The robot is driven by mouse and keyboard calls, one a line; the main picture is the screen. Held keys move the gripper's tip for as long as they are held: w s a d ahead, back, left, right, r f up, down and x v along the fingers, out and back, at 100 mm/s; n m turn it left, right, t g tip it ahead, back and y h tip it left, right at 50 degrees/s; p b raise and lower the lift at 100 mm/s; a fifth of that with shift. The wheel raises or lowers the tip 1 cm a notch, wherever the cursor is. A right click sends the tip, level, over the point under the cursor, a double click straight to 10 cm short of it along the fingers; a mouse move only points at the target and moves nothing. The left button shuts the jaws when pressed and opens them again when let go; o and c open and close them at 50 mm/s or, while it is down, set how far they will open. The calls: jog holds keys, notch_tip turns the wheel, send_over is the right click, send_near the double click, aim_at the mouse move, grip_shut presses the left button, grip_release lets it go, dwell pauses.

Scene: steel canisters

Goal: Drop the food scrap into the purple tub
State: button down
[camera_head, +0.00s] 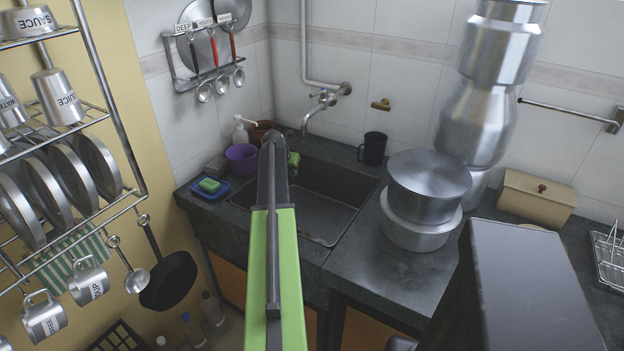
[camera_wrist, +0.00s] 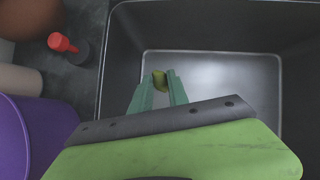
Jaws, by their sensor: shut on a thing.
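My gripper (camera_wrist: 158,90), with two teal-green fingers, is shut on the food scrap (camera_wrist: 160,78), a small yellow-green piece at the fingertips. It is held over the dark sink (camera_wrist: 125,50). In the head view my gripper (camera_head: 293,161) shows partly behind my arm above the sink (camera_head: 340,205), and the scrap is not clear there. The purple tub (camera_head: 241,158) stands on the counter left of the sink. In the wrist view the purple tub (camera_wrist: 45,130) is at the left edge, apart from the gripper, and its inside is largely out of sight.
A blue dish with a green sponge (camera_head: 209,186), a brown pot (camera_head: 262,131) and a white pump bottle (camera_head: 241,134) stand near the tub. The tap (camera_head: 318,112) hangs over the sink's back. A black mug (camera_head: 374,149) and steel pots (camera_head: 428,180) stand right.

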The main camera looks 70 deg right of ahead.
jog(key=w+a+r+p, duration=0.3)
jog(key=w+r+p, duration=1.1)
jog(key=w+r, duration=0.35)
jog(key=shift+m, duration=0.4)
jog(key=f+b, duration=0.6)
jog(key=f, duration=0.1)
jog(key=shift+w+d, duration=0.15)
jog(key=shift+w, duration=0.1)
jog(key=shift+r, duration=0.1)
jog(key=c, duration=1.2)
grip_release()
jog(key=p+v, duration=0.6)
jog(key=v, duration=0.1)
jog(key=shift+w+r+p, duration=0.1)
jog(key=shift+r+p, duration=0.15)
jog(key=shift+p, duration=0.05)
